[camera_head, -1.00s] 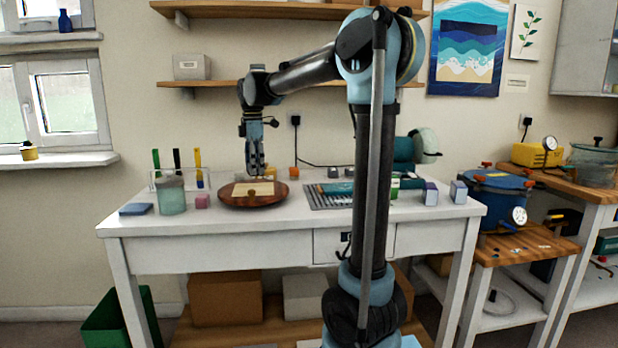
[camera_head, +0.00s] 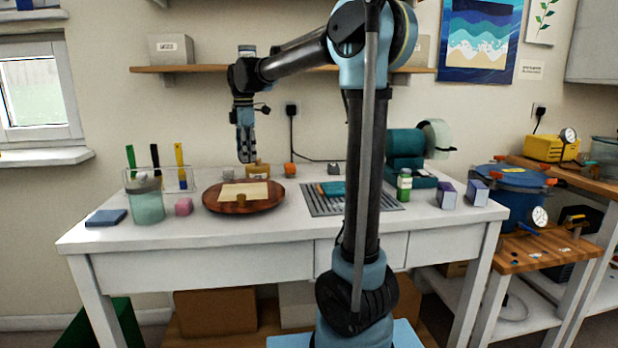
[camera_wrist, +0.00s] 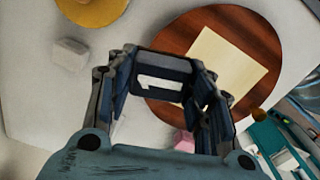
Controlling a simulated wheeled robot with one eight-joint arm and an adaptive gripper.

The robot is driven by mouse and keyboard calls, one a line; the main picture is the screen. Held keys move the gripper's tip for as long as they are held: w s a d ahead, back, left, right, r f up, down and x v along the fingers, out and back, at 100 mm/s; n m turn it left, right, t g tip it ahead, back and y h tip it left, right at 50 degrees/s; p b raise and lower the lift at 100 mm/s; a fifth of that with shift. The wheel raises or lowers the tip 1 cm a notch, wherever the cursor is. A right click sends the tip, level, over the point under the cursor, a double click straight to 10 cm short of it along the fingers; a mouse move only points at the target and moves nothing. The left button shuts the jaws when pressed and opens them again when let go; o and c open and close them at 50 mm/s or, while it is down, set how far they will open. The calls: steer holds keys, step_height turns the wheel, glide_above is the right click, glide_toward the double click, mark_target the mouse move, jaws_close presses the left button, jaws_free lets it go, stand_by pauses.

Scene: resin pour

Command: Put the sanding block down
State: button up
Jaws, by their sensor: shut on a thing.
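My gripper (camera_head: 246,158) hangs fingers-down above the back part of the white table, just behind the round brown board in the picture. In the wrist view my gripper (camera_wrist: 165,95) is closed around a dark blue piece with a white patch (camera_wrist: 162,86); I take this for the sanding block, though the fingers hide much of it. The piece is hard to make out in the head view. The round board (camera_head: 222,207) carries a pale sheet (camera_head: 245,191) and also shows in the wrist view (camera_wrist: 180,48), to the right of the fingers.
A pink cube (camera_head: 183,206), a blue flat pad (camera_head: 106,217) and a jar (camera_head: 146,204) stand left of the board. A grooved mat (camera_head: 325,208) lies right. Bare table runs along the front.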

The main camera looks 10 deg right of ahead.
steer(key=s+d+f+m, duration=0.1)
steer(key=s+d, duration=0.1)
steer(key=d, duration=0.6)
steer(key=s+d+f+m, duration=0.1)
steer(key=s+d, duration=0.1)
steer(key=d, duration=0.5)
steer(key=s+d+f+m, duration=0.1)
steer(key=s+d, duration=0.2)
steer(key=d, duration=0.5)
steer(key=shift+s+d+f+m, duration=0.1)
steer(key=shift+d+m, duration=0.2)
steer(key=shift+d, duration=0.05)
glide_above(310, 174)
step_height(310, 174, down, 2)
steer(key=shift+f, duration=2.3)
steer(key=shift+f, duration=0.1)
